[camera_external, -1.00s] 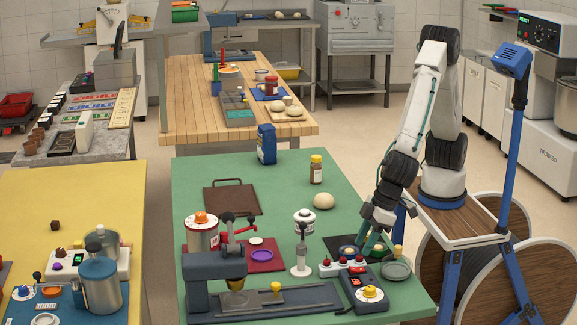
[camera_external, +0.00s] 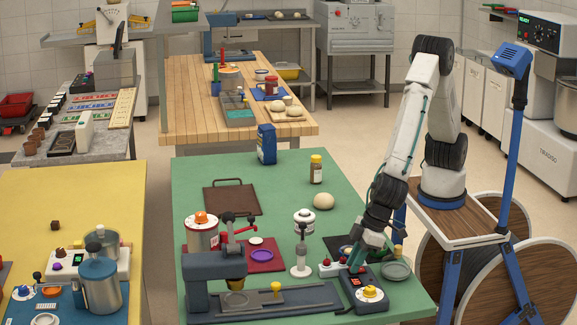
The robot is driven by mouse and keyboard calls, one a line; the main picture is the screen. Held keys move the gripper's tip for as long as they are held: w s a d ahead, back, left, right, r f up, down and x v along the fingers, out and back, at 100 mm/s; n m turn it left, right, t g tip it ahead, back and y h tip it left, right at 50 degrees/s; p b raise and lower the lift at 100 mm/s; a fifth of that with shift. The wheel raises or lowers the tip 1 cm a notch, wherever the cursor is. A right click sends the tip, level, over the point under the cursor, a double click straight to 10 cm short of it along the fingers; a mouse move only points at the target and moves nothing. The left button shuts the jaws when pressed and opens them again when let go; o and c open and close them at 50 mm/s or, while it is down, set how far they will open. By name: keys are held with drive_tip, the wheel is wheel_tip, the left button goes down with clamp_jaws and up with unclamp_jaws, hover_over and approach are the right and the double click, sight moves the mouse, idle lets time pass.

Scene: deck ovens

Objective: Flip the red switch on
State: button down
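A dark control box (camera_external: 372,306) with a yellow-and-white knob (camera_external: 370,292) stands at the front right of the green table. A small red switch (camera_external: 356,282) shows on its upper left part. I see nothing held.
A grey round dish (camera_external: 396,271) lies right of the box. The green table's middle (camera_external: 285,195) is clear.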

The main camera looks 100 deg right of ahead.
sight(361, 269)
drive_tip(key=shift+w, duration=0.1)
drive_tip(key=shift+w+g, duration=0.15)
drive_tip(key=shift+g, duration=0.45)
drive_tip(key=c, duration=1.2)
unclamp_jaws()
drive_tip(key=shift+c, duration=0.2)
drive_tip(key=v, duration=0.7)
drive_tip(key=shift+r, duration=0.35)
